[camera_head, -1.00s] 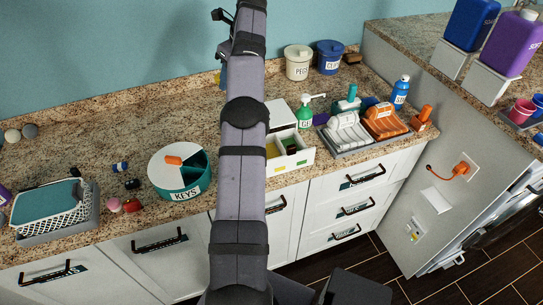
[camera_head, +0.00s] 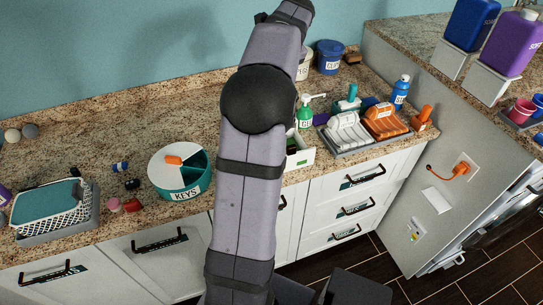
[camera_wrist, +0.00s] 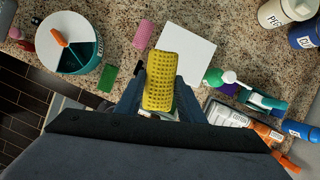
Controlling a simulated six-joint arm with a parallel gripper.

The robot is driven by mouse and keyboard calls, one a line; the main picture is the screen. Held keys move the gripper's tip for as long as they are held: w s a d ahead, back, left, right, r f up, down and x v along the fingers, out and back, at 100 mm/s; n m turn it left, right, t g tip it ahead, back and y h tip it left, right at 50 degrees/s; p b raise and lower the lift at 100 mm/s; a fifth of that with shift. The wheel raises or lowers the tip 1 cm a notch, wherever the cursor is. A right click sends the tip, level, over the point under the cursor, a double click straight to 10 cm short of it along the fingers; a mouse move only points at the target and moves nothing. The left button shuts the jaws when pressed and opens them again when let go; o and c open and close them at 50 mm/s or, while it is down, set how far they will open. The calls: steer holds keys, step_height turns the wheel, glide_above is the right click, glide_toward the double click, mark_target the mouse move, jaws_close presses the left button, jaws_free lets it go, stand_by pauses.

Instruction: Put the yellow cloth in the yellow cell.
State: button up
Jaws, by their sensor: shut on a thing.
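The yellow cloth (camera_wrist: 161,80), a small dimpled block, is held between the two fingers of my gripper (camera_wrist: 158,92) in the wrist view. My gripper is shut on it, above the counter near a white box (camera_wrist: 187,46). The box's open divided drawer (camera_head: 302,158) shows in the head view, with a dark green cell at its right part. The yellow cell is hidden behind my arm in the head view and by the gripper and cloth in the wrist view. The gripper itself is hidden in the head view.
A green cloth (camera_wrist: 108,78) and a pink cloth (camera_wrist: 143,34) lie on the counter. The round KEYS container (camera_head: 180,190) stands to the left. A green bottle (camera_head: 304,118) and a grey tray (camera_head: 366,148) with white and orange items are right of the box.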

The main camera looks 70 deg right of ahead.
step_height(320, 180, down, 7)
steer(key=s+a+m+h, duration=0.1)
steer(key=s+a+m, duration=0.1)
steer(key=m, duration=0.1)
steer(key=shift+g, duration=0.4)
steer(key=shift+f+p, duration=0.85)
steer(key=shift+f, duration=4.05)
steer(key=shift+f, duration=0.25)
steer(key=shift+f, duration=0.35)
steer(key=shift+s+a, duration=0.1)
